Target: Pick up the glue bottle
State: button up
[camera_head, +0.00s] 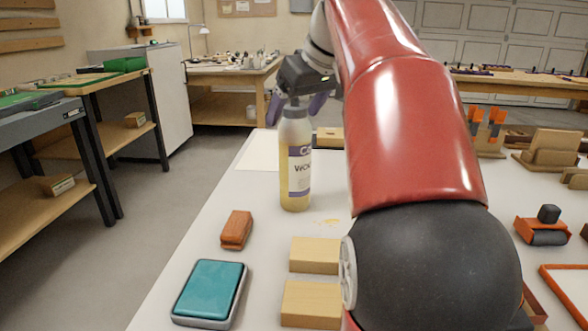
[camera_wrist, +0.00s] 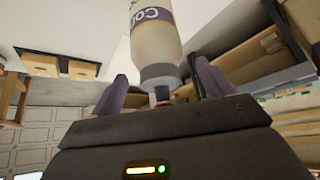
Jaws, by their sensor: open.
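The glue bottle (camera_head: 295,165) stands upright on the pale bench in the head view, with a yellowish body, a label and a grey cap. In the wrist view the bottle (camera_wrist: 155,38) reaches in from the top, its cap end toward my gripper. My gripper (camera_head: 297,108) is at the top of the bottle, with its purple fingers spread on either side of the neck and cap. In the wrist view my gripper (camera_wrist: 160,88) is open, with visible gaps between both fingers and the cap. The cap's tip is close to the palm.
A teal-topped box (camera_head: 209,289), a small orange-brown block (camera_head: 236,229) and two wooden blocks (camera_head: 314,255) lie nearer on the bench (camera_head: 185,245). An orange-and-black tool (camera_head: 543,228) and wooden holders (camera_head: 549,150) are at the right. My arm hides the bench's middle.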

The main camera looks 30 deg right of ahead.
jog(key=shift+w+f, duration=0.25)
jog(key=shift+f, duration=0.2)
jog(key=shift+r, duration=0.1)
grip_shut()
